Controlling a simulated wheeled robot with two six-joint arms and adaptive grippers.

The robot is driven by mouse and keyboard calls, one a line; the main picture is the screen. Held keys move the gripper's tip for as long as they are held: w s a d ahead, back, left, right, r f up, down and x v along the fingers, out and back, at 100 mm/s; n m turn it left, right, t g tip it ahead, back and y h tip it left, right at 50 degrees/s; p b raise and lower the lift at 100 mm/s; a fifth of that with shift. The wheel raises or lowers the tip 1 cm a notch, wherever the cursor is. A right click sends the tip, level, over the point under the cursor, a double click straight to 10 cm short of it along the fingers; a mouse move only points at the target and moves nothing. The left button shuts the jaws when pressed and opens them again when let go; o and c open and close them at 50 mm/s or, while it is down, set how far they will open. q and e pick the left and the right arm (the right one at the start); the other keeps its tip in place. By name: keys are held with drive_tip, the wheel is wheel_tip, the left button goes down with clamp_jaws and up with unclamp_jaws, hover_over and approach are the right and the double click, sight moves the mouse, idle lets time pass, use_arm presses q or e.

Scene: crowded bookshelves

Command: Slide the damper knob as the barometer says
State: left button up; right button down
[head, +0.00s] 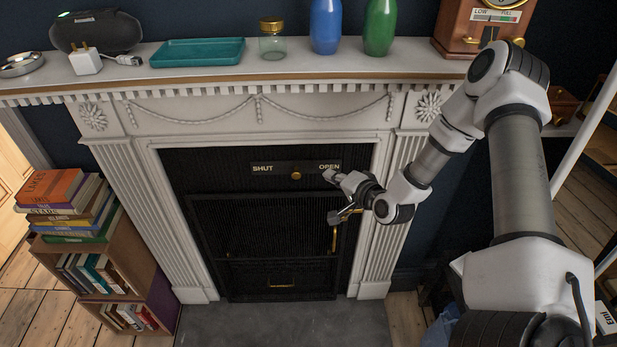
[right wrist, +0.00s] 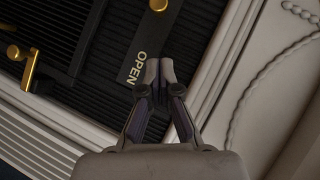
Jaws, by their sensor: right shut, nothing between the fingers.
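The brass damper knob (head: 296,175) sits on the dark slot plate of the fireplace, between the words SHUT at left and OPEN at right. It shows at the top edge of the right wrist view (right wrist: 158,5). My right gripper (head: 329,176) is shut and empty, just right of the knob, near the word OPEN. In the wrist view its closed fingertips (right wrist: 160,70) are beside OPEN, apart from the knob. My left gripper is not in view.
The mantel (head: 400,65) carries a teal tray (head: 197,52), a glass jar (head: 272,45), a blue vase (head: 326,25), a green vase (head: 380,25) and a speaker (head: 97,30). A brass handle (head: 334,240) sticks out below the gripper. Books (head: 65,205) are stacked at left.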

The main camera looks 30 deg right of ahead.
sight(298, 170)
drive_tip(key=w+a+f, duration=0.1)
drive_tip(key=w, duration=0.1)
drive_tip(key=w+a+f, duration=0.1)
drive_tip(key=w, duration=0.1)
drive_tip(key=w+a+f, duration=0.1)
drive_tip(key=w, duration=0.2)
drive_tip(key=shift+f+p, duration=0.15)
drive_tip(key=shift+p, duration=0.2)
drive_tip(key=shift+d, duration=0.1)
drive_tip(key=w+a+b, duration=0.1)
drive_tip(key=a+b, duration=0.1)
drive_tip(key=a, duration=0.1)
drive_tip(key=w+a+b, duration=0.1)
drive_tip(key=shift+w+a+b, duration=0.25)
drive_tip(key=shift+w+b, duration=0.05)
drive_tip(key=shift+b, duration=0.1)
